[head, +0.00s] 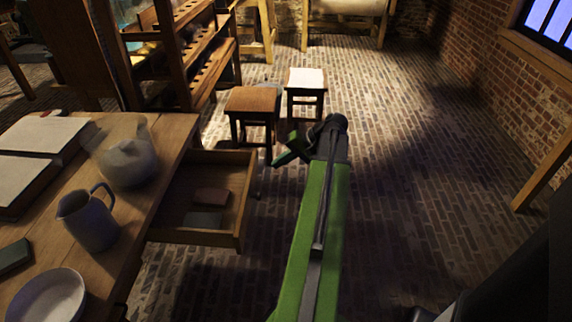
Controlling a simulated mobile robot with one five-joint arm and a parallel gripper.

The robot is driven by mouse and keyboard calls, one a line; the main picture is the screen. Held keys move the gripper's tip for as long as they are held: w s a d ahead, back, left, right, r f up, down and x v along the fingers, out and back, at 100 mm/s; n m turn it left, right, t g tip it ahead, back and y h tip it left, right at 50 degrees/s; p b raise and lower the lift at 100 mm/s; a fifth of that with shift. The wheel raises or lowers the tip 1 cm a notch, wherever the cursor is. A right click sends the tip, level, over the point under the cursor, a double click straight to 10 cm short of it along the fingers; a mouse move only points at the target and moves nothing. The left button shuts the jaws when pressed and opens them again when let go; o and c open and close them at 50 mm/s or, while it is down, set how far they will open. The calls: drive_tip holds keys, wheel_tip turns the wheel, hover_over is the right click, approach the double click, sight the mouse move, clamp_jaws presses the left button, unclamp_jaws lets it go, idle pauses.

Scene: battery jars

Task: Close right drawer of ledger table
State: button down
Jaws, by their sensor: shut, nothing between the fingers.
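The ledger table (172,140) stands at the left, a wooden table. Its drawer (243,205) sticks out well to the right from under the tabletop, open. Inside it lie a reddish flat item (212,196) and a grey-green one (203,218). My green arm reaches forward from the bottom centre. My gripper (280,158) is at its far end, dark and small in the picture, shut and empty. It shows beyond the drawer's far right corner, apart from the drawer front as far as I can tell.
Two stools (253,101) (306,79) stand ahead, beside a wooden rack (212,62). Brick floor is clear at the right.

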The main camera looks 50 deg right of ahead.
sight(253, 171)
drive_tip(key=w+a, duration=0.1)
drive_tip(key=w+a+f, duration=0.1)
drive_tip(key=w, duration=0.1)
drive_tip(key=w+a+f+b, duration=0.1)
drive_tip(key=shift+w+f, duration=0.1)
drive_tip(key=shift+w, duration=0.15)
drive_tip(key=shift+w+a, duration=0.2)
drive_tip(key=shift+w, duration=0.2)
